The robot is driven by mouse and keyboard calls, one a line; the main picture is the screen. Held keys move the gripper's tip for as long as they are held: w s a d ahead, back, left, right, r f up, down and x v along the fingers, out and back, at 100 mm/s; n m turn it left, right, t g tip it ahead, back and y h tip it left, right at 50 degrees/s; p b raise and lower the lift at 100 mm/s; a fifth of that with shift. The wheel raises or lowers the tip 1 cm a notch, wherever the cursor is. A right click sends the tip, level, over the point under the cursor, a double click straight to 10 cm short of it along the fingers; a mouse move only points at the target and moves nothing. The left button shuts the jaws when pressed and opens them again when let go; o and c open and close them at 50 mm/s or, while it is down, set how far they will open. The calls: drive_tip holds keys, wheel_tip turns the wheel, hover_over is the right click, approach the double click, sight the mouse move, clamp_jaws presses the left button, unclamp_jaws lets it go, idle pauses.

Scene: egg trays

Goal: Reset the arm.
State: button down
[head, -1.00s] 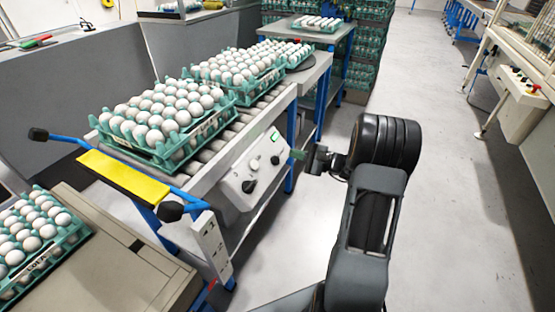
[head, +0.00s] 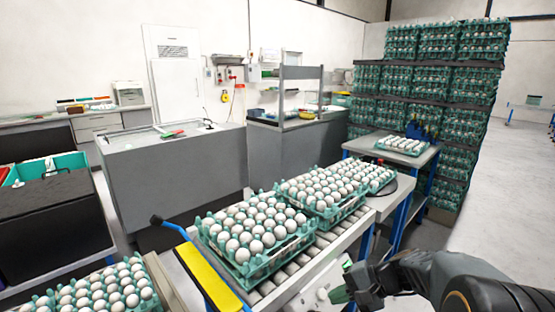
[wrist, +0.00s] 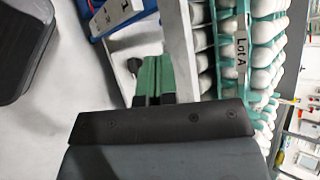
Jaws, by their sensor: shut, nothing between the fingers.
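My gripper (head: 341,294) is at the lower right in the head view, beside the control-panel side of the roller conveyor (head: 300,268). In the wrist view its green fingers (wrist: 153,78) are together with nothing between them. Teal trays of white eggs stand on the conveyor: a near tray (head: 262,268) and a tray behind it (head: 335,218). In the wrist view a tray labelled Lot A (wrist: 241,45) lies to the right of the fingers, apart from them.
Another egg tray (head: 160,275) is at the lower left. A yellow bar (head: 207,280) with a blue handle stands at the conveyor's near end. Stacked egg racks (head: 425,95) rise at the back right. Open floor (head: 500,190) lies to the right.

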drive_tip(key=s+r+n+t+h+p, duration=0.1)
drive_tip(key=s+r+n+h+p, duration=0.3)
drive_tip(key=r+p, duration=0.3)
drive_tip(key=s+d+r+n+t+h+p, duration=0.1)
drive_tip(key=s+r+n+h+p, duration=0.2)
drive_tip(key=r, duration=0.9)
drive_tip(key=s+h+p, duration=0.3)
drive_tip(key=p, duration=0.1)
drive_tip(key=shift+d+r+n+h, duration=0.25)
drive_tip(key=shift+n+h, duration=0.05)
drive_tip(key=shift+n, duration=0.1)
drive_tip(key=shift+s, duration=0.1)
